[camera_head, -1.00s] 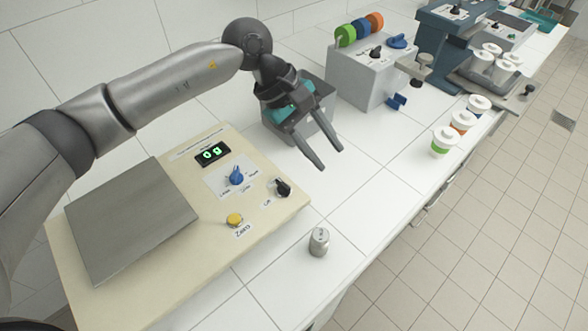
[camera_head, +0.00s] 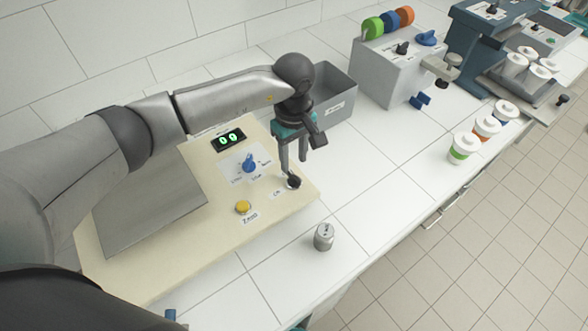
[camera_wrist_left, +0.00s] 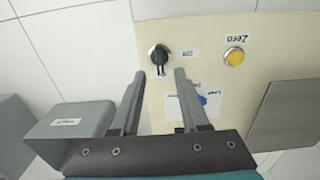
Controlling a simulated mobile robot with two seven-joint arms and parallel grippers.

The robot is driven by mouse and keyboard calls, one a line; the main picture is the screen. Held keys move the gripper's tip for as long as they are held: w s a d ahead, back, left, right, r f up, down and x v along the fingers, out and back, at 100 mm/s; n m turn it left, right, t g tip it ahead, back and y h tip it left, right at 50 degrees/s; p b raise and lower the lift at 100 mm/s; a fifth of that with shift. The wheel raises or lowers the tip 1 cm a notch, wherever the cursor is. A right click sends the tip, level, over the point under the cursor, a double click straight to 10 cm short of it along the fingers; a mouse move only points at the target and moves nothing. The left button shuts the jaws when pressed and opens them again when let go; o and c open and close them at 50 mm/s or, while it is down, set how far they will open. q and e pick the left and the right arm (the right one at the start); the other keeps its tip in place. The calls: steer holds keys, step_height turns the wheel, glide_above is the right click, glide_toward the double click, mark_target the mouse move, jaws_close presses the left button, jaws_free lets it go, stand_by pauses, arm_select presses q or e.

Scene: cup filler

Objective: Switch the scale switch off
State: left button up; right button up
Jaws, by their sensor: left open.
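The scale (camera_head: 255,222) is a beige board with a grey metal plate and a lit display reading green digits (camera_head: 229,140). Its black rotary switch (camera_head: 293,181) is near the board's right edge, beside a small label. In the left wrist view the switch (camera_wrist_left: 159,54) is a round black knob with its handle pointing down the picture, toward my gripper. My left gripper (camera_head: 292,172) is open and empty, pointing down just above the switch. In the left wrist view its fingertips (camera_wrist_left: 160,72) lie either side of the handle's line; contact cannot be told. My right gripper is out of view.
A blue knob (camera_head: 249,164) and a yellow Zero button (camera_head: 243,207) sit near the switch. A grey bin (camera_head: 335,98) stands behind the gripper. A small metal can (camera_head: 324,237) is on the counter in front. The counter to the right is mostly clear.

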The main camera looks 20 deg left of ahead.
mark_target(294, 175)
arm_select(q)
step_height(294, 175, down, 6)
steer(key=shift+r, duration=0.1)
steer(key=shift+c, duration=0.2)
jaws_close()
stand_by(0.5)
